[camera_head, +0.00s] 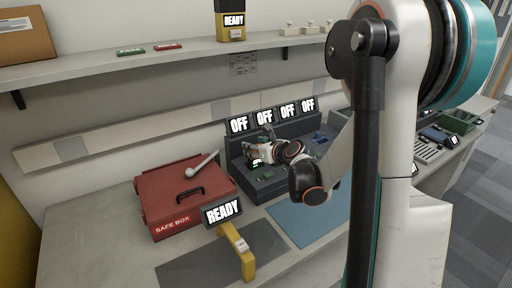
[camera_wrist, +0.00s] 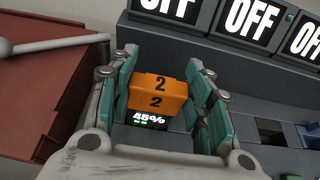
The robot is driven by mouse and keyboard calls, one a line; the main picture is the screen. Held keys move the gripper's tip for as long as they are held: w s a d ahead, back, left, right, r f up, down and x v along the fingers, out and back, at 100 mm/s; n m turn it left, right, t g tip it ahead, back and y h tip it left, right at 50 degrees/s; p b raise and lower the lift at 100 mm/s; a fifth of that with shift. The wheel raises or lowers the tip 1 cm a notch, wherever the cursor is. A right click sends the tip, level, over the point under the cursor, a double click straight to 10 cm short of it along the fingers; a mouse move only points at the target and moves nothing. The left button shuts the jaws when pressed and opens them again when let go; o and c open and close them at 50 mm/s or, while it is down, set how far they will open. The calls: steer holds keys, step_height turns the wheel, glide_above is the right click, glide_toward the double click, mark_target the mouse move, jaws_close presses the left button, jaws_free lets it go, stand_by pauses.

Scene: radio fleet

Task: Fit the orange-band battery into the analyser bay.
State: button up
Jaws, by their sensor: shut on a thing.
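My gripper (camera_wrist: 163,100) is shut on a battery (camera_wrist: 158,92) with an orange top marked 2. A dark face below the orange part reads 45% with green bars. The battery sits between the teal finger pads, over the left part of the analyser (camera_wrist: 215,62). In the head view my gripper (camera_head: 262,147) is at the left end of the grey analyser (camera_head: 262,190), low in front of its OFF screens. The arm hides part of the analyser's front. I cannot tell whether the battery is inside a bay or just above it. Open dark bays (camera_wrist: 270,132) show to the right.
A red safe box (camera_head: 185,195) with a pale lever stands close left of the analyser. A yellow stand with a READY screen (camera_head: 222,211) is in front. A blue mat (camera_head: 300,218) lies clear on the bench. A shelf (camera_head: 130,62) runs above.

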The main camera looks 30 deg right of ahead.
steer(key=shift+f+b, duration=0.65)
steer(key=shift+f, duration=0.45)
steer(key=o, duration=1.2)
steer(key=v, duration=1.2)
